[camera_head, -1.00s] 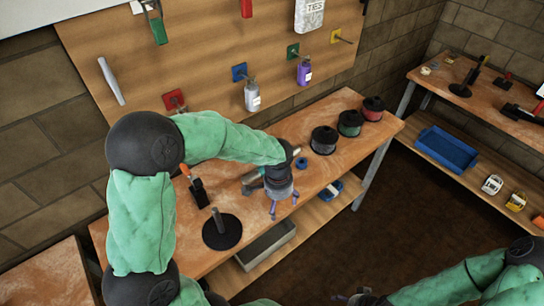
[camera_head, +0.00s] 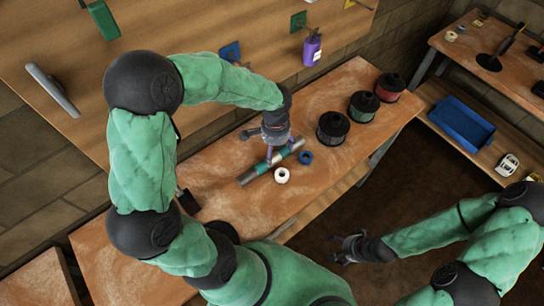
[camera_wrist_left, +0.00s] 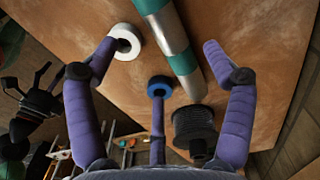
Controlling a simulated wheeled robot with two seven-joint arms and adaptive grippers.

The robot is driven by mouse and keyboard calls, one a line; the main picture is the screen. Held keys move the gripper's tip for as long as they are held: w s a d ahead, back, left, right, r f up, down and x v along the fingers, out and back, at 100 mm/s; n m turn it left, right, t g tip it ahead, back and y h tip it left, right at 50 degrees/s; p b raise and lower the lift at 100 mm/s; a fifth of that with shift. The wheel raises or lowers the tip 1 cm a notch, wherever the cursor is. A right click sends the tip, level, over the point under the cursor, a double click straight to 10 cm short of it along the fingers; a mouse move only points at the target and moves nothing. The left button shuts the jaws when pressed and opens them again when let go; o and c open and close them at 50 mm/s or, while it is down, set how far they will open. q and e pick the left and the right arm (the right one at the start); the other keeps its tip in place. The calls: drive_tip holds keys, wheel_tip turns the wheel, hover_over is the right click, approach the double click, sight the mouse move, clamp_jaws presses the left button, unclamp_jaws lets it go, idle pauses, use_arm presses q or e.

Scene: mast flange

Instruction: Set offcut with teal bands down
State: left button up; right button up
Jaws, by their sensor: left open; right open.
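The offcut with teal bands (camera_head: 251,175), a grey tube, lies on the workbench (camera_head: 225,205), slanting up to the right. In the left wrist view the tube (camera_wrist_left: 174,36) runs between the spread fingers of my left gripper (camera_wrist_left: 158,50), with gaps on both sides, so the gripper is open. Whether any finger touches the tube, I cannot tell. My right gripper (camera_head: 346,248) is open and empty over the floor in front of the bench.
A white ring (camera_head: 282,175) and a blue ring (camera_head: 305,157) lie close beside the tube. Black (camera_head: 332,129), green (camera_head: 363,105) and red (camera_head: 389,87) spools stand at the bench's right end. A blue tray (camera_head: 458,125) sits on a shelf at the right.

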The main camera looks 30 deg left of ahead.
sight(274, 159)
use_arm(q)
wheel_tip(274, 159, down, 2)
drive_tip(key=shift+w+a+f, duration=0.1)
drive_tip(key=shift+f, duration=0.1)
drive_tip(key=shift+f+b, duration=0.35)
drive_tip(key=shift+f, duration=0.15)
drive_tip(key=f, duration=0.2)
drive_tip(key=f+b, duration=0.1)
drive_tip(key=f, duration=0.1)
drive_tip(key=shift+s+a, duration=0.1)
drive_tip(key=shift+s, duration=0.1)
drive_tip(key=c, duration=1.4)
